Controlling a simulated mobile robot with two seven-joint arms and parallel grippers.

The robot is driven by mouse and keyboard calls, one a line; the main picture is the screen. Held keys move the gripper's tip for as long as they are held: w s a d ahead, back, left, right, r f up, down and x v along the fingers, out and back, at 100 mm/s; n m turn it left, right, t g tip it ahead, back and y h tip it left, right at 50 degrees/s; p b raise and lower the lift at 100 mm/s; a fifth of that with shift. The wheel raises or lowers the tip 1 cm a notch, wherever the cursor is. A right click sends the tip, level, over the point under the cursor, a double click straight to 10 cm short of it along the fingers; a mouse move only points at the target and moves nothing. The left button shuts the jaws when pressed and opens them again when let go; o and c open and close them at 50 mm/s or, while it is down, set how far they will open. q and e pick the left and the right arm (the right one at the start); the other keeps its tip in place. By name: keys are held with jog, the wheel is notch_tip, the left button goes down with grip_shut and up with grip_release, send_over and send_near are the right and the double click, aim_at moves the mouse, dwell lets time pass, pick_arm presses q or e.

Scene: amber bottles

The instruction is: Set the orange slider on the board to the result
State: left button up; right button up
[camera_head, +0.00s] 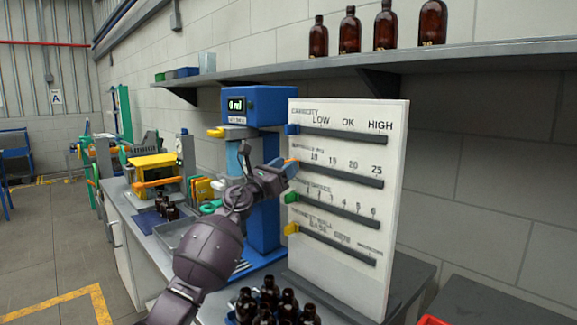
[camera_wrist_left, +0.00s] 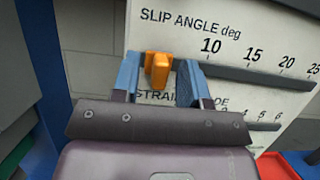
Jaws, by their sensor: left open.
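The white board (camera_head: 340,265) stands upright on the bench with several slider rows. The orange slider (camera_wrist_left: 158,68) is at the left end of the slip angle row, left of the 10 mark. That row is marked 10, 15, 20, 25. My left gripper (camera_wrist_left: 158,82) is open, with one blue-grey finger on each side of the orange slider; contact cannot be told. In the head view the left gripper (camera_head: 287,168) is at the board's left edge and covers most of the orange slider (camera_head: 291,160). My right gripper is not in view.
The blue slider (camera_head: 292,129), green slider (camera_head: 291,198) and yellow slider (camera_head: 291,229) sit at the left ends of their rows. A blue machine with a display (camera_head: 236,104) stands left of the board. Amber bottles (camera_head: 268,300) stand below. A shelf (camera_head: 450,55) holds more bottles.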

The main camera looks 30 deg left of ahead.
pick_arm(q)
jog(key=shift+w+d+r, duration=0.2)
jog(key=shift+w+r, duration=0.05)
jog(key=shift+w, duration=0.35)
grip_shut()
